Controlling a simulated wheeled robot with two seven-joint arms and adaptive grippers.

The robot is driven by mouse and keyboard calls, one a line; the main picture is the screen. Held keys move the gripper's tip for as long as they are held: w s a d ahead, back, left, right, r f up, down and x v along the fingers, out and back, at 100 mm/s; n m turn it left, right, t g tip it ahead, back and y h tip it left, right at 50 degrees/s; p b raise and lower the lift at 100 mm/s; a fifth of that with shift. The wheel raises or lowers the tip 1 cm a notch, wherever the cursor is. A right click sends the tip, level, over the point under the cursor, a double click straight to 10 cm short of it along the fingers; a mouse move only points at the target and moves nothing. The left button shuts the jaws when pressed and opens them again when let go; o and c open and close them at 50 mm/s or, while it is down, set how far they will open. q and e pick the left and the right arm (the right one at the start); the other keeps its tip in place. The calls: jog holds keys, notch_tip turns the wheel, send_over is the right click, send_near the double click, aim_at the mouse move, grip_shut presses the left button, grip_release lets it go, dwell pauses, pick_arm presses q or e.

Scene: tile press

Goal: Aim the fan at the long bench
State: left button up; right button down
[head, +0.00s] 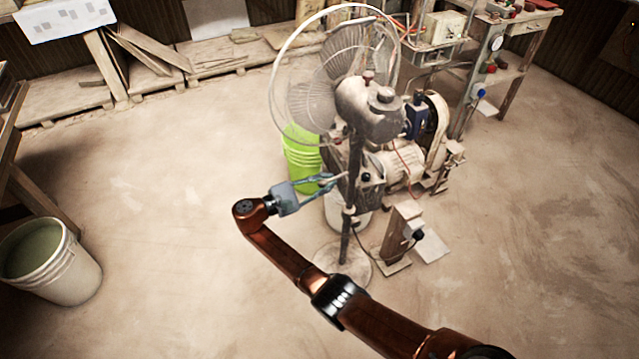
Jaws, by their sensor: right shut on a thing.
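The fan stands upright in the middle of the view. Its round cage (318,80) and grey motor housing (372,108) sit on top of a dark pole (346,235) with a round base (330,258). The cage is on the far left side of the housing, facing away from me. My right gripper (334,180) reaches in from the left of the pole and is shut on the pole at mid height; the exact contact is small and partly hidden. A long low wooden bench (225,58) with boards on it runs along the back wall. My left gripper is not in view.
A press machine with a motor (402,165) stands close behind the fan, on its right. A green bucket (300,160) is behind my gripper. A white bucket (62,268) stands at left. A worktable (515,58) is at back right.

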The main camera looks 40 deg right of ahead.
jog(key=shift+d+r, duration=0.1)
jog(key=shift+d, duration=0.05)
jog(key=c, duration=2)
grip_release()
jog(key=shift+s+d, duration=0.15)
jog(key=shift+o, duration=1.2)
jog(key=shift+a, duration=0.25)
jog(key=v, duration=1.2)
